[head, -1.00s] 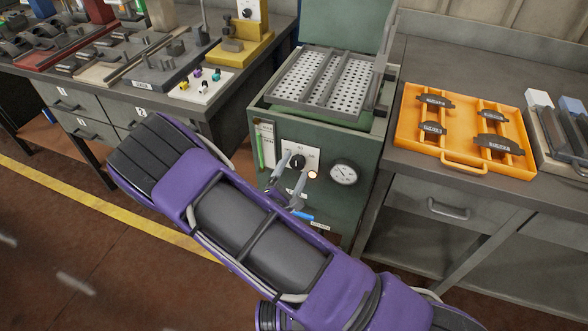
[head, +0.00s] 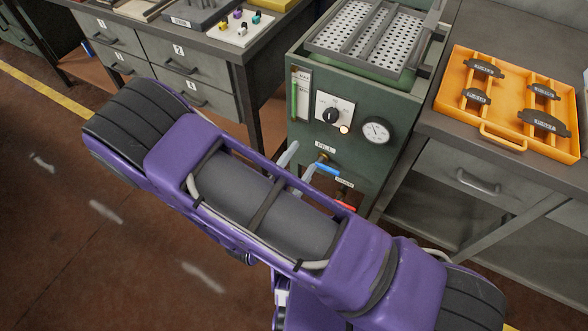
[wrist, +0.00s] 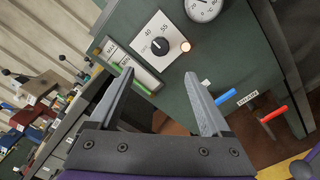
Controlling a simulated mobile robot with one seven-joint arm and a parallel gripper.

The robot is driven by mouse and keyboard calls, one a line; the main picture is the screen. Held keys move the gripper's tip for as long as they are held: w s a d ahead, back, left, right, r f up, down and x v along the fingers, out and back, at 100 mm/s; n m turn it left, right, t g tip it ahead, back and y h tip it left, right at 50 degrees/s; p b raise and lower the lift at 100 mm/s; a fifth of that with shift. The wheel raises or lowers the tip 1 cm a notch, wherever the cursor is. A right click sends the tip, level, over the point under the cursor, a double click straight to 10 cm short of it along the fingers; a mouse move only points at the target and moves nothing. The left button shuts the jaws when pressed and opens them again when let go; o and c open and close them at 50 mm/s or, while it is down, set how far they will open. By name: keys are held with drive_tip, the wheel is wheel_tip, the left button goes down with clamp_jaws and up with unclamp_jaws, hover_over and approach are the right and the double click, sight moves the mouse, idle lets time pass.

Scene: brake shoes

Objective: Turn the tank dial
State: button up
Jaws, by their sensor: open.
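The tank dial is a black knob (head: 331,115) on a white plate on the front of the green tank (head: 357,183). It also shows in the wrist view (wrist: 160,46), on a plate marked with numbers such as 40 and 55. My gripper (head: 300,161) is below the dial in the head view, partly hidden behind my purple arm. In the wrist view my gripper (wrist: 160,80) has its two grey fingers apart with nothing between them. The dial lies beyond the fingertips, and the gripper is not touching it.
A lit indicator (head: 345,129) and a round gauge (head: 376,131) sit beside the dial. A blue-handled valve (head: 328,169) and a red-handled valve (head: 343,206) stick out below. An orange tray (head: 491,132) with brake shoes lies on the right bench. Drawers (head: 180,62) stand left.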

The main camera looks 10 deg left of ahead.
drive_tip(key=shift+v, duration=1.55)
